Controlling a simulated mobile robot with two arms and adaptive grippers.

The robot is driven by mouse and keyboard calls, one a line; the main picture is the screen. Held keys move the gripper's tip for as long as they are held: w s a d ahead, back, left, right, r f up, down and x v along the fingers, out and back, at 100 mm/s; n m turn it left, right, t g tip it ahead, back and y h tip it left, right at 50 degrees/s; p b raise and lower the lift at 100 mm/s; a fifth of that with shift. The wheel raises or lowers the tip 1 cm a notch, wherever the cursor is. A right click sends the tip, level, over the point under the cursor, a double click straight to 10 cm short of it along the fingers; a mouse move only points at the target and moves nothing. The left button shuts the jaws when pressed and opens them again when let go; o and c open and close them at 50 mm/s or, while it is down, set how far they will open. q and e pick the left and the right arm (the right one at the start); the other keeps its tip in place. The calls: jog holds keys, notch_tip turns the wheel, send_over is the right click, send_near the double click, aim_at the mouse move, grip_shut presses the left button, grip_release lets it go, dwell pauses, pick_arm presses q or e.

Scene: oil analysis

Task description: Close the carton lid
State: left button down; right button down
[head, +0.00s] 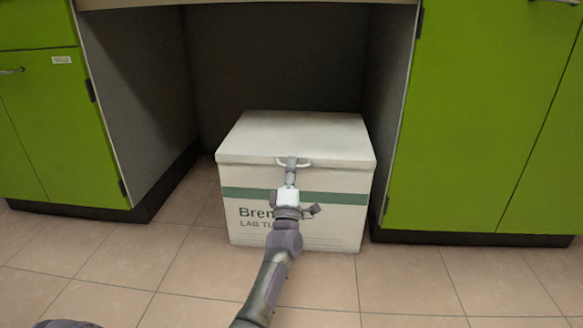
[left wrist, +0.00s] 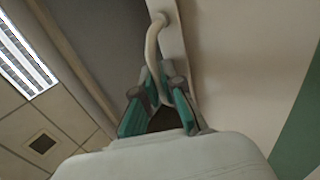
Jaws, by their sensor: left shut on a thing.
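The white carton (head: 345,205) stands on the floor, with a green band and printed lettering on its front. Its white lid (head: 295,132) lies flat across the top and looks down on the walls. A white loop handle (head: 307,162) sits at the lid's front edge. It also shows close up in the left wrist view, where the handle (left wrist: 152,45) runs down between the fingers. My left gripper (head: 292,163) is shut on the handle, in front of the carton. The arm hides part of the carton's front. My right gripper is not in view.
The carton stands at the opening of a dark recess under a counter (head: 250,2). Green cabinets stand at the left (head: 45,120) and right (head: 480,120). The tiled floor (head: 420,290) in front is clear.

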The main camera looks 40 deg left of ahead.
pick_arm(q)
jog(key=shift+f, duration=0.4)
jog(key=c, duration=1.6)
grip_release()
jog(key=shift+f, duration=0.1)
jog(key=shift+o, duration=0.2)
notch_tip(320, 180, up, 10)
jog(key=shift+r, duration=0.15)
